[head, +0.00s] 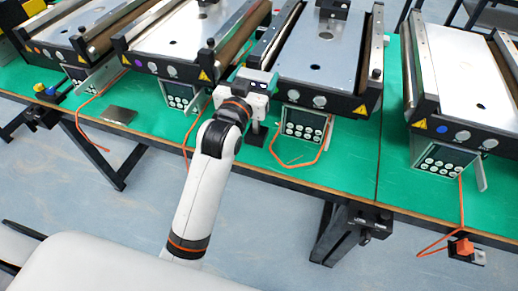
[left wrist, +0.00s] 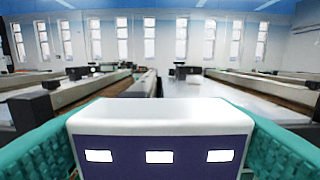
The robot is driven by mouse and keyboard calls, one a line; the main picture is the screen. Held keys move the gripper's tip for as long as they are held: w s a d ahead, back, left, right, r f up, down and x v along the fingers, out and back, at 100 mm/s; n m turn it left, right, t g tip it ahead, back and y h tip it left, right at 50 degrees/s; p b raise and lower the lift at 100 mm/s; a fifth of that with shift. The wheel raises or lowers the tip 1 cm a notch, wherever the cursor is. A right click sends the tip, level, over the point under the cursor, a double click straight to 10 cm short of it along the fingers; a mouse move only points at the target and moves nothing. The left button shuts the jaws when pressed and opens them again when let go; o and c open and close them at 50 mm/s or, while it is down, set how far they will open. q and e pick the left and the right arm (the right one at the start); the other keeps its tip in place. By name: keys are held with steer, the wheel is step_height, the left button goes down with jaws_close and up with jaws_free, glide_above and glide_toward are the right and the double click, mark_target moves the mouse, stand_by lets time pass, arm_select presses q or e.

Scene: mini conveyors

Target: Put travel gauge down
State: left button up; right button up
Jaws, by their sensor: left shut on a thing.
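My left gripper (head: 257,84) is shut at the front edge of the middle conveyor, beside its left rail. In the left wrist view, a pale-topped block with a dark purple face and three white windows, seemingly the travel gauge (left wrist: 160,142), sits between the teal fingers. In the head view the held thing is small and mostly hidden by the gripper, so I cannot tell whether it touches the conveyor (head: 318,55). My right gripper is not in view.
Several mini conveyors stand on the green table (head: 385,150), with button boxes (head: 303,124) and orange cables at their fronts. A grey plate (head: 119,114) lies at the front left. An orange-topped device (head: 462,247) sits at the lower right. Green surface is bare right of the middle conveyor.

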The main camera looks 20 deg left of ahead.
arm_select(q)
steer(key=w+r, duration=0.2)
steer(key=shift+w+d+r, duration=0.1)
steer(key=shift+w+r, duration=0.05)
steer(key=shift+r, duration=0.25)
step_height(320, 180, down, 10)
steer(key=shift+r, duration=0.25)
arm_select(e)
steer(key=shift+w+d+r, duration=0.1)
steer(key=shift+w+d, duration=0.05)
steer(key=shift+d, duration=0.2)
arm_select(q)
steer(key=shift+f, duration=0.1)
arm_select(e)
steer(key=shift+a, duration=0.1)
arm_select(q)
steer(key=o, duration=2)
steer(key=shift+f, duration=0.2)
steer(key=s+b, duration=0.1)
steer(key=s, duration=1.1)
steer(key=shift+a+r+b, duration=0.1)
steer(key=shift+a+b, duration=0.1)
steer(key=shift+b, duration=0.15)
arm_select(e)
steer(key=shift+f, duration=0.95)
